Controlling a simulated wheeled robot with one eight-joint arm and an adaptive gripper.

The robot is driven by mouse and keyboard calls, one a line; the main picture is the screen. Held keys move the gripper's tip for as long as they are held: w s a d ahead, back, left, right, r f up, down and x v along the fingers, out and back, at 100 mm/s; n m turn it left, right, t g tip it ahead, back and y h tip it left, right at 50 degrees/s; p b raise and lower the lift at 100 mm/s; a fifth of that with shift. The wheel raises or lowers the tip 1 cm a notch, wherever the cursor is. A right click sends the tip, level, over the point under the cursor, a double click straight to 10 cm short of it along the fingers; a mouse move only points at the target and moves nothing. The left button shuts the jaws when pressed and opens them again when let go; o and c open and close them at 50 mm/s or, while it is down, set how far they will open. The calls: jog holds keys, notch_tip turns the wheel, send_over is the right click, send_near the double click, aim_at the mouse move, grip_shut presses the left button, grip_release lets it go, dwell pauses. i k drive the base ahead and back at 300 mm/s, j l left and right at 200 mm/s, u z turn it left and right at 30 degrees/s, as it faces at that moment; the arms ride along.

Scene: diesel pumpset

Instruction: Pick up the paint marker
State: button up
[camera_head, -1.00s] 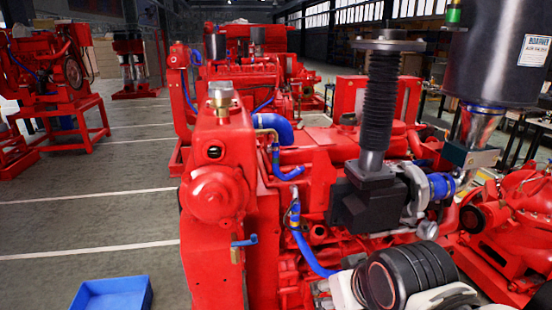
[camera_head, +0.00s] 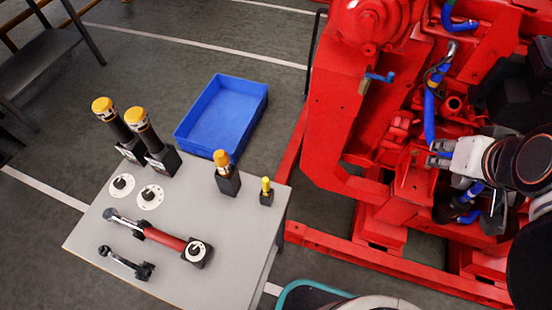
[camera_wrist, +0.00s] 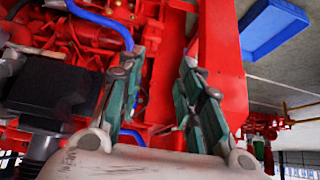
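A small yellow-capped marker-like item (camera_head: 265,190) stands upright in a black block near the right edge of the grey table (camera_head: 236,262). A larger orange-capped item (camera_head: 225,172) stands in a black holder to its left. I cannot tell for certain which is the paint marker. My gripper (camera_head: 437,153) is in front of the red engine, right of and apart from the table. In the wrist view my gripper (camera_wrist: 162,72) has its two green-grey fingers spread, with nothing between them. The table items are out of the wrist view.
Two black cylinders with yellow caps (camera_head: 143,130), round white discs (camera_head: 150,197), a red-handled tool (camera_head: 165,237) and a black wrench (camera_head: 127,263) share the table. A blue bin (camera_head: 222,115) lies on the floor behind it. The red engine frame (camera_head: 345,185) stands close on the right.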

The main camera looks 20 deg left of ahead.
aim_at(264, 181)
jog(key=u, duration=1.6)
jog(key=k, duration=0.05)
